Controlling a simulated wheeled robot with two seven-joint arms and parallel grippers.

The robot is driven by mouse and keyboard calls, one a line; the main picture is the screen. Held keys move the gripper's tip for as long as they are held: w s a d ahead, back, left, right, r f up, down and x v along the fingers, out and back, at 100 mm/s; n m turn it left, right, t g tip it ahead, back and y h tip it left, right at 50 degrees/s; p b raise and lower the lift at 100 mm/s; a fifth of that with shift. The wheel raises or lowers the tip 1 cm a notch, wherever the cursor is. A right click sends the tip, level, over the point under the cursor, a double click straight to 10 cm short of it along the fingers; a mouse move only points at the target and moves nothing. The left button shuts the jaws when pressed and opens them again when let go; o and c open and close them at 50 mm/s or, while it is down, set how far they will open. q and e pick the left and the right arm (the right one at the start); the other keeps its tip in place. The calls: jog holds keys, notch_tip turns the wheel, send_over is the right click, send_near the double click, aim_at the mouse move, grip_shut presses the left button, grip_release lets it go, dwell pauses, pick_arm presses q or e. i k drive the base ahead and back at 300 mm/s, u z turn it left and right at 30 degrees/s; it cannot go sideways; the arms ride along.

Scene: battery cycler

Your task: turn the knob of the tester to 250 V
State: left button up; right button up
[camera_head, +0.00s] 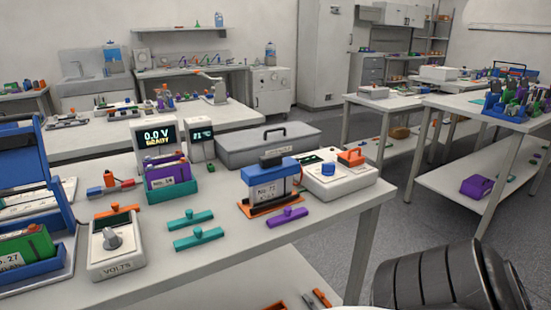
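The tester (118,262) is a white box on the front-left part of the near table, with a label on its front that seems to read "VOLTS". Its grey round knob (112,239) sits on the sloping top face. The knob's exact setting is too small to read. A display (158,136) behind it reads "0.0 V" and "READY". Neither of my grippers shows in the head view. A dark ribbed and white part at the bottom right looks like a piece of my own body.
Two teal bars (198,238) lie right of the tester. A blue tray (40,270) with a green pack stands close on its left. Behind are a teal holder (172,190) with purple packs and a grey case (268,143). Pack "No. 72" (270,190) stands further right.

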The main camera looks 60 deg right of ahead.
aim_at(328, 169)
jog(key=u, duration=0.05)
jog(key=k, duration=0.85)
jog(key=z, duration=1.25)
jog(key=i, duration=0.45)
jog(key=z, duration=0.05)
